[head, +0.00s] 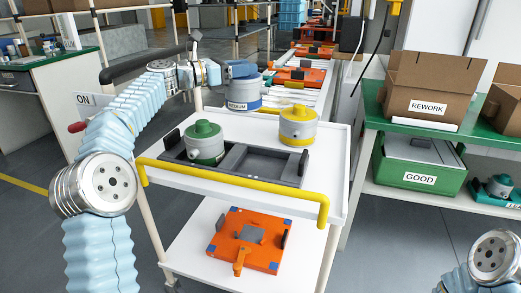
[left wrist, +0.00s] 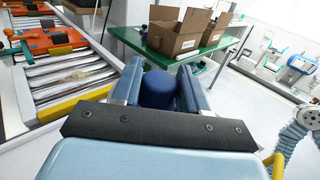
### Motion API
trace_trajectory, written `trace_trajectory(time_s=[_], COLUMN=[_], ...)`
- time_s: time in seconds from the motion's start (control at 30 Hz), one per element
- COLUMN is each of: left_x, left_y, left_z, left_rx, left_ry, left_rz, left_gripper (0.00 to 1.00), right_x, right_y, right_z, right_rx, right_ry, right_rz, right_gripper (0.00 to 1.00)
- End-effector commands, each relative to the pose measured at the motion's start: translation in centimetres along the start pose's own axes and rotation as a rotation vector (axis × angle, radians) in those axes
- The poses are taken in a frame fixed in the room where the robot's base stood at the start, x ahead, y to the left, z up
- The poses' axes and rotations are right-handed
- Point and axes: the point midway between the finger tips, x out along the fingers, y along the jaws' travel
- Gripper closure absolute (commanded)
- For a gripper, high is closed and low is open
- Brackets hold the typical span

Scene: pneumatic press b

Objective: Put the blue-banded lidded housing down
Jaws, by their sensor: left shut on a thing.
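The blue-banded lidded housing (head: 244,88) is a grey drum with a blue lid, at the far left corner of the white cart's top (head: 335,150). My left gripper (head: 228,72) is shut on its blue top. In the left wrist view the blue knob (left wrist: 157,88) sits between the two fingers (left wrist: 157,85); its body is hidden there. The housing looks upright; I cannot tell whether it touches the cart. A dark tray (head: 235,161) lies nearer, with a green-topped housing (head: 204,146) in its left compartment and the right compartment empty. My right gripper is out of view.
A yellow-topped housing (head: 297,126) stands behind the tray on the right. A yellow rail (head: 250,183) edges the cart's front. An orange fixture (head: 247,240) lies on the lower shelf. A roller conveyor (head: 297,85) runs behind. A green bench (head: 430,132) with cardboard boxes stands right.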

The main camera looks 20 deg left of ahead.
Motion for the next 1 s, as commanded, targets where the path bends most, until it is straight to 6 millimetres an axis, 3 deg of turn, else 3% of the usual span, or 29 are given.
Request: trace_trajectory(time_s=[0.37, 0.5, 0.87, 1.0], left_x=[-0.6, -0.8, -0.8, -0.8], left_y=[-8.7, -11.0, -13.8, -13.6], left_z=[-4.3, -7.1, -10.2, -12.3], left_rx=[0.003, 0.001, 0.002, 0.000], left_ry=[-0.002, -0.001, -0.001, -0.001], left_rz=[-0.002, 0.000, 0.000, 0.001], left_gripper=[1.00, 1.00, 1.00, 1.00], right_x=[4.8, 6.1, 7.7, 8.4], right_y=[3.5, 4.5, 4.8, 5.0], right_z=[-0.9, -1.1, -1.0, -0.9], right_rx=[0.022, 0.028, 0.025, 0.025], right_ry=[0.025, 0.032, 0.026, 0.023], right_rz=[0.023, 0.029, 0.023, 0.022], right_gripper=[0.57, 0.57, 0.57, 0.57])
